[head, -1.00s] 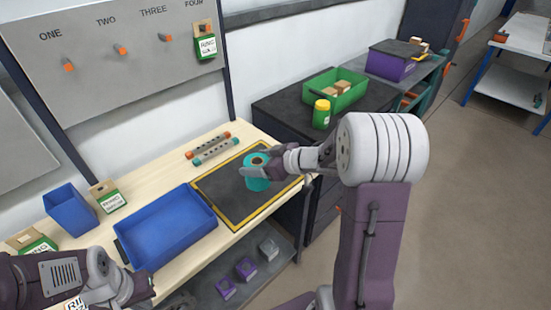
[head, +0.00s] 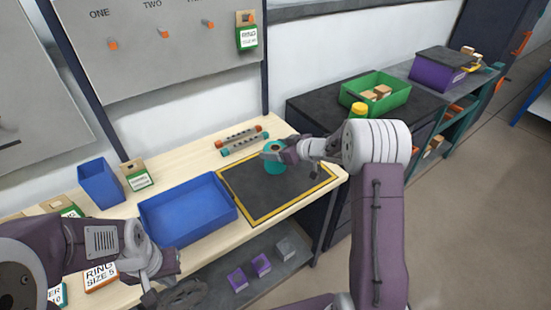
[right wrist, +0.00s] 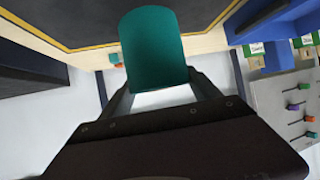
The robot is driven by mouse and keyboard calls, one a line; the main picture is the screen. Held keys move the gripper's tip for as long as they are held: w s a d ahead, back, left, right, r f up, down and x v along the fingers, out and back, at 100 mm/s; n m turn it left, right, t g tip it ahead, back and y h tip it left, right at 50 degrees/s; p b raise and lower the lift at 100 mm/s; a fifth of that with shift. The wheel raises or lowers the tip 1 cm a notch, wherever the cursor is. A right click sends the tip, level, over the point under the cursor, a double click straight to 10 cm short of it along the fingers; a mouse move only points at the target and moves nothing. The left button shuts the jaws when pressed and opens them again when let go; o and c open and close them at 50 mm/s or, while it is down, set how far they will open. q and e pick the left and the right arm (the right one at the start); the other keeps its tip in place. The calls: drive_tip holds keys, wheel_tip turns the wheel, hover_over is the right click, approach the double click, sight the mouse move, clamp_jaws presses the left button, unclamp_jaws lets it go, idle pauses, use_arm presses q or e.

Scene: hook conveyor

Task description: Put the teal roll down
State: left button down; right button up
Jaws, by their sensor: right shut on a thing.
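The teal roll (head: 274,160) is in my right gripper (head: 283,152), at the back part of the black mat (head: 265,195) with a yellow border. In the right wrist view the teal roll (right wrist: 153,50) sits between the two fingers of my right gripper (right wrist: 155,90), which is shut on it. I cannot tell whether the roll's bottom touches the mat. My left gripper (head: 163,282) is low at the front left of the table, beside a ring-size box (head: 100,276); its jaws are unclear.
A blue tray (head: 188,208) lies left of the mat. Two perforated bars with coloured ends (head: 243,139) lie behind it. A blue bin (head: 100,184) and a green-labelled box (head: 138,177) stand farther left. The mat's front part is clear.

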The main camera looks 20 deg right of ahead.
sight(271, 167)
wheel_tip(271, 167, down, 4)
drive_tip(key=shift+d+b, duration=0.1)
drive_tip(key=shift+b, duration=0.45)
drive_tip(key=shift+w+f, duration=0.1)
drive_tip(key=o, duration=1.7)
drive_tip(key=shift+f, duration=0.1)
